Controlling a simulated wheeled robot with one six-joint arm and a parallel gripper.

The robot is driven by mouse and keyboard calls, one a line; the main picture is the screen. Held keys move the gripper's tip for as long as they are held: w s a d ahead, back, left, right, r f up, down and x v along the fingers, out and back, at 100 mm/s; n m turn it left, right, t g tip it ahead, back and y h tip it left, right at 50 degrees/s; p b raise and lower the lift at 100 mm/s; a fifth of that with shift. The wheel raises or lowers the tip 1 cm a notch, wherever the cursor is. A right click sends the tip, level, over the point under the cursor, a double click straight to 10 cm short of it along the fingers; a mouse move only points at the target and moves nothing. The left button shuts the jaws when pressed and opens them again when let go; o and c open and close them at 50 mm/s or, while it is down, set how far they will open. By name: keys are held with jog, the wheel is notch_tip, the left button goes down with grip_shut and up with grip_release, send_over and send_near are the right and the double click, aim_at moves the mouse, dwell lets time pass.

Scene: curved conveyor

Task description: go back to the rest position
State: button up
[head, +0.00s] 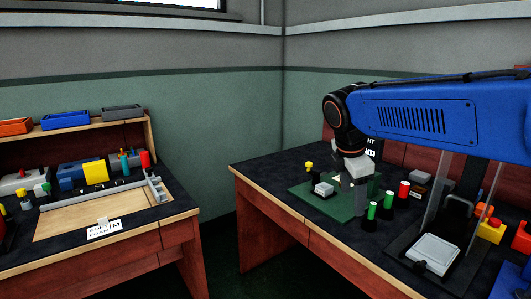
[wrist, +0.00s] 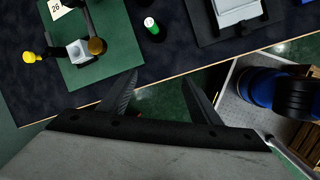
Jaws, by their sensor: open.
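My gripper (wrist: 160,95) is open and empty in the wrist view, its two dark fingers spread apart. They appear over the front edge of the right workbench. In the head view my gripper (head: 354,190) hangs down from the blue arm, near the green mat (head: 310,197); its fingertips are hard to make out there. On the mat sits a small light block (head: 323,189) with a yellow-topped piece (head: 309,167) beside it. The mat also shows in the wrist view (wrist: 115,65), with a brass-coloured round part (wrist: 97,46) next to the light block (wrist: 77,50).
Green-topped cylinders (head: 371,211) and a red-topped one (head: 404,189) stand right of the mat. A dark fixture with a light plate (head: 436,250) and clear upright panels is further right. A second bench (head: 100,215) with bins stands left. Open floor (head: 222,255) lies between benches.

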jog(key=s+d+f+m+t+y, duration=0.1)
jog(key=s+d+f+m, duration=0.2)
jog(key=s+f+m, duration=0.4)
jog(key=s+d+f+m+t+y, duration=0.1)
jog(key=s+d+f+m, duration=0.2)
jog(key=s+m, duration=0.9)
jog(key=s+f, duration=0.3)
jog(key=s, duration=0.1)
jog(key=shift+d+f+y, duration=0.2)
jog(key=shift+f+y, duration=0.1)
jog(key=shift+f, duration=0.1)
